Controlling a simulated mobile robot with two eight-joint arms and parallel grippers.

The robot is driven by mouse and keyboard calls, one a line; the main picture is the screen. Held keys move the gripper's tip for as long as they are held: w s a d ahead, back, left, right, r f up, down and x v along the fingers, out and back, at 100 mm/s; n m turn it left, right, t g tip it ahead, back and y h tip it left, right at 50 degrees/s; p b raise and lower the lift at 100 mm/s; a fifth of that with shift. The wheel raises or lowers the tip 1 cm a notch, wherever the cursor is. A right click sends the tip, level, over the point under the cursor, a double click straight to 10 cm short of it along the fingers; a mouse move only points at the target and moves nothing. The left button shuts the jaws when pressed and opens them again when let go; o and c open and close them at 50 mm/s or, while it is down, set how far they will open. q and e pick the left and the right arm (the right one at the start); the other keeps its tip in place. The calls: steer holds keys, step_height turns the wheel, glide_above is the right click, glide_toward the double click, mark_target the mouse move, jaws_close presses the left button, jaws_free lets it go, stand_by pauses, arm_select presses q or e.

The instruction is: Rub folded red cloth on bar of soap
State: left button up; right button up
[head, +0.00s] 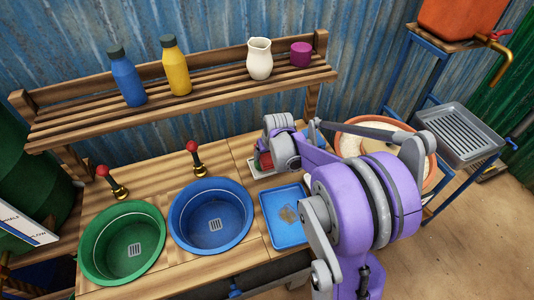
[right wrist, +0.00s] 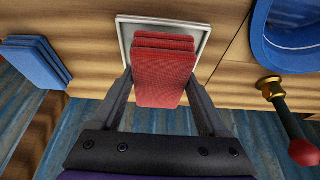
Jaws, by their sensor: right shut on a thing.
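The folded red cloth (right wrist: 163,75) is a stack of red layers between the fingers of my right gripper (right wrist: 161,80). The gripper is shut on it, over a shallow white tray (right wrist: 123,28). I cannot tell whether the cloth touches the tray. In the head view the cloth (head: 265,160) shows small beside my right gripper (head: 271,150), partly hidden by the wrist. A dull tan patch (head: 288,215) shows in a blue tray (head: 270,238); I cannot tell whether it is the bar of soap. My left gripper is not in view.
A green basin (head: 97,262) and a blue basin (head: 178,228) with red-knobbed taps are left of the blue tray. Bottles and a jug (head: 259,60) stand on the shelf above. Folded blue cloth (right wrist: 35,62) lies beside the white tray. An orange basin (head: 431,180) is behind my arm.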

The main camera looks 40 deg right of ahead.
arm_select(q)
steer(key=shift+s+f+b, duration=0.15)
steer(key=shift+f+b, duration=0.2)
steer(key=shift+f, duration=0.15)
arm_select(e)
steer(key=shift+f, duration=0.5)
stand_by(0.8)
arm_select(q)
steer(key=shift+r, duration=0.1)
arm_select(e)
steer(key=shift+r, duration=0.1)
steer(key=shift+r+p, duration=1.85)
steer(key=shift+r, duration=1.65)
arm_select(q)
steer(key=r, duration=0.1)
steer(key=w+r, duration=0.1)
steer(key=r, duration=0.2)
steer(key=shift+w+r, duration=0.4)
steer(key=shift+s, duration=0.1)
arm_select(e)
steer(key=shift+f, duration=0.15)
